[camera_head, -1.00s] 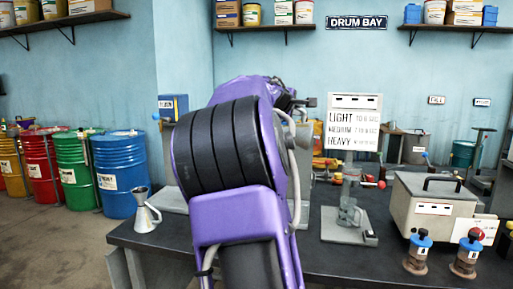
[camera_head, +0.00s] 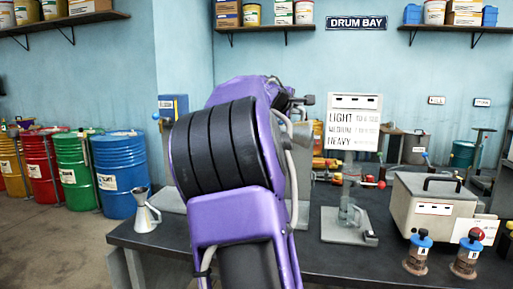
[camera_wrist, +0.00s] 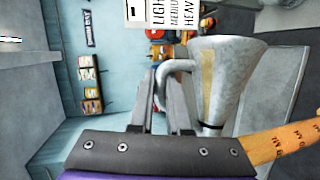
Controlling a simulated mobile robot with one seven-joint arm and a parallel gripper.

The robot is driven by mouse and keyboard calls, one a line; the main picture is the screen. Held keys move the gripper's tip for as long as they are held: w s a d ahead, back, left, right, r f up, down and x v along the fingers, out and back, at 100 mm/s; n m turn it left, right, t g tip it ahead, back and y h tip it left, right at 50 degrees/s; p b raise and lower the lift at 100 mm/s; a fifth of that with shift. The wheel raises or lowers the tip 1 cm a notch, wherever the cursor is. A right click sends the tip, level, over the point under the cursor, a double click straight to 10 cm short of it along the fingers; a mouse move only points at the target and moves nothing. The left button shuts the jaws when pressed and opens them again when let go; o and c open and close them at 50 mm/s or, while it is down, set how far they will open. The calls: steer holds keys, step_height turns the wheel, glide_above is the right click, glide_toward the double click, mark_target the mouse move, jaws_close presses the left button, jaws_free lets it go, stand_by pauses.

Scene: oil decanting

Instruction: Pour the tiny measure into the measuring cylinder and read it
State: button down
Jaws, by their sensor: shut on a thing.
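My gripper (camera_wrist: 160,103) is shut on the handle (camera_wrist: 176,66) of a grey metal measure (camera_wrist: 233,66) in the wrist view. The measure has a tapering body with a yellowish strip. That view is turned sideways, and the measure appears strongly tilted relative to the room. Its contents are not visible. In the head view my purple arm hides the gripper. A clear upright vessel, apparently the measuring cylinder (camera_head: 347,210), stands on a grey base (camera_head: 345,230) on the bench, right of my arm. Its reading is too small to tell.
Another metal measure (camera_head: 146,214) stands at the bench's left end. Coloured drums (camera_head: 120,180) line the left wall. The bench front (camera_head: 335,265) is clear.

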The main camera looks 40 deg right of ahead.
mark_target(305, 124)
steer(key=shift+w+a+r+n+h, duration=0.4)
steer(key=shift+w+a+r+n, duration=0.15)
steer(key=shift+r, duration=0.25)
stand_by(1.8)
steer(key=s+d+f+m, duration=0.1)
steer(key=s+d+f+m+y+p, duration=0.1)
steer(key=f, duration=0.1)
steer(key=shift+s+d+m+y, duration=0.2)
steer(key=shift+s+m+y, duration=0.1)
steer(key=shift+s, duration=0.1)
steer(key=f, duration=0.1)
steer(key=f+m, duration=0.1)
steer(key=d+f+y, duration=0.1)
steer(key=shift+s+f+m+t+p, duration=0.3)
steer(key=shift+s+f+m+p, duration=0.05)
steer(key=shift+s+p, duration=0.05)
steer(key=shift+w+a+f, duration=0.1)
steer(key=shift+w+f, duration=0.05)
steer(key=shift+f, duration=0.05)
steer(key=shift+s+d+f+m+y+p, duration=0.3)
steer(key=shift+f+y+p, duration=0.1)
steer(key=shift+f, duration=0.15)
step_height(305, 124, down, 14)
steer(key=s+d+m+t+y+b, duration=0.2)
steer(key=m+t+y+b, duration=0.2)
steer(key=m+b, duration=0.3)
steer(key=b, duration=0.4)
steer(key=shift+d+f+b, duration=0.15)
steer(key=shift+b, duration=0.2)
